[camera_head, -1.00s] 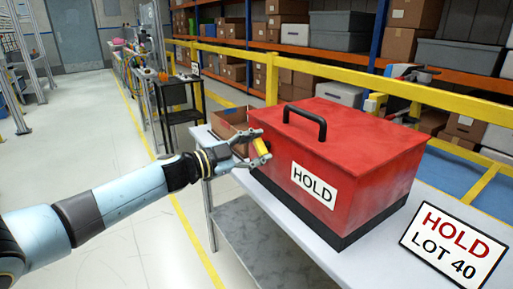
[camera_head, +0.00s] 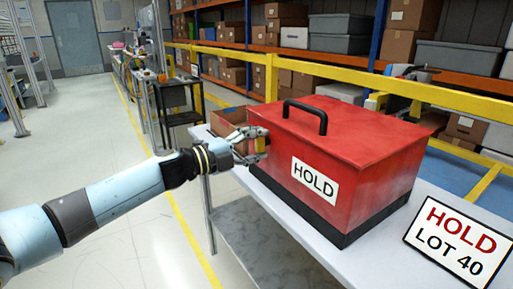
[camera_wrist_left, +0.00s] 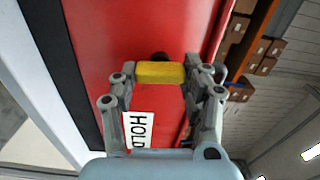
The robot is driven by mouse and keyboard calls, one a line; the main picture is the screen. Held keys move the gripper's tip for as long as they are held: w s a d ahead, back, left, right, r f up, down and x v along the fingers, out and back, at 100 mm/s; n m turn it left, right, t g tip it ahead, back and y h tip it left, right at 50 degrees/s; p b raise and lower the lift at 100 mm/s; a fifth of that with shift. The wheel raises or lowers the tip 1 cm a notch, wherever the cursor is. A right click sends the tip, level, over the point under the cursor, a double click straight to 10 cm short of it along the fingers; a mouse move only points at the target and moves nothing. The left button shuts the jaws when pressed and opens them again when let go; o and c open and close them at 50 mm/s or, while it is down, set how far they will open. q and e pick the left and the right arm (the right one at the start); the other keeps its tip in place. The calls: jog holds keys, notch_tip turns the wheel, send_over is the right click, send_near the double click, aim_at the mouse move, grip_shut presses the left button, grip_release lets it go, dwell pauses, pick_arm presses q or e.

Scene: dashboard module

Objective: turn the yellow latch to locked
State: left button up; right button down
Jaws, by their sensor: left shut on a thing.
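The red box (camera_head: 345,140) with a black carry handle and a HOLD label stands on a grey-white table. The yellow latch (camera_head: 262,145) is on its left side face, partly hidden by the fingers. In the head view it looks close to upright. In the left wrist view, the latch (camera_wrist_left: 160,72) lies across the picture in front of a dark round pivot. My left gripper (camera_head: 256,146) is shut on the latch, with one finger at each end; the left wrist view shows both fingers (camera_wrist_left: 160,80). My right gripper is not in view.
A HOLD LOT 40 sign (camera_head: 457,240) stands at the table's right front. An open cardboard box (camera_head: 229,118) is behind my left gripper. A yellow rail (camera_head: 350,76) runs behind the table. The floor at left is clear.

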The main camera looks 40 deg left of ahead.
pick_arm(q)
jog(key=shift+f+m, duration=0.1)
jog(key=shift+m, duration=0.4)
jog(key=o, duration=1.2)
jog(key=shift+c, duration=0.2)
jog(key=v, duration=1.2)
